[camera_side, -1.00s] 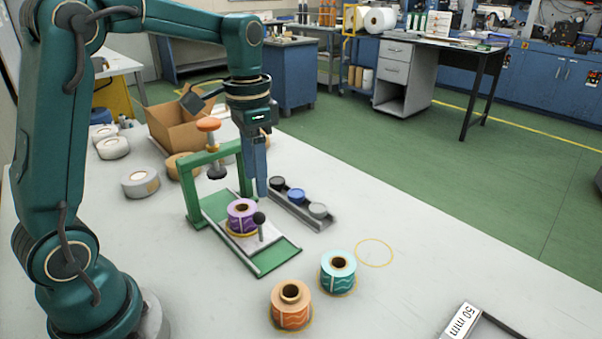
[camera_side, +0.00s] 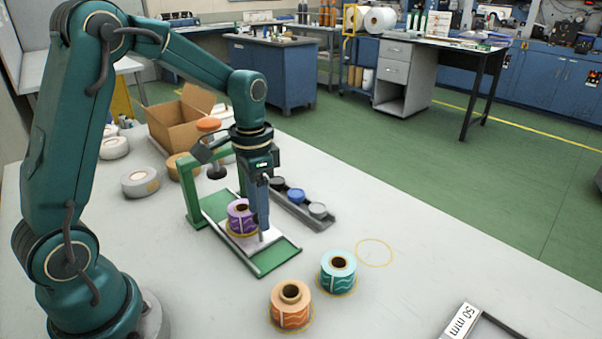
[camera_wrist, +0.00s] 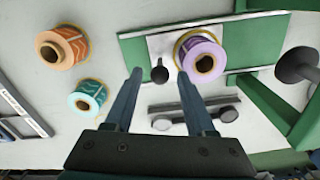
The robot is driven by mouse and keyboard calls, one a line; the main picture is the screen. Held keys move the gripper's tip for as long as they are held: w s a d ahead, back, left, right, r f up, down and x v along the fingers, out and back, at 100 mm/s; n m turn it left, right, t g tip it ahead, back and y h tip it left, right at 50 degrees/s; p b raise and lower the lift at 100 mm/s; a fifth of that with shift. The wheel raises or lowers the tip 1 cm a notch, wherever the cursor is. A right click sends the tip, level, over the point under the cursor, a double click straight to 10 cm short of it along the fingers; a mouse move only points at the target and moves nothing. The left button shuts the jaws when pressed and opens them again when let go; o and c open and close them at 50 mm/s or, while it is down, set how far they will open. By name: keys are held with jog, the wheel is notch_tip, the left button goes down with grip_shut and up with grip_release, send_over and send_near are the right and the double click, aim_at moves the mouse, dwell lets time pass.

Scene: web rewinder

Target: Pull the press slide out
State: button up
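The green press (camera_side: 192,200) stands on the table with an orange-topped screw. Its slide (camera_side: 247,246) is a pale plate on the green base, carrying a purple roll (camera_side: 240,222); the roll also shows in the wrist view (camera_wrist: 203,60). The slide's upright handle has a black knob (camera_wrist: 160,75). My gripper (camera_side: 261,222) points down at the handle, its fingers hiding the knob in the side view. In the wrist view my gripper (camera_wrist: 159,72) has its fingers apart, with the knob appearing between the tips. I cannot tell whether either finger touches it.
An orange roll (camera_side: 291,306) and a teal roll (camera_side: 338,271) stand on the table in front of the press. A rail with several round pieces (camera_side: 297,200) lies right of the press. A yellow ring mark (camera_side: 374,252) is empty. A cardboard box (camera_side: 180,122) stands behind.

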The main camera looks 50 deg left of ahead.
grip_shut()
dwell(1.2)
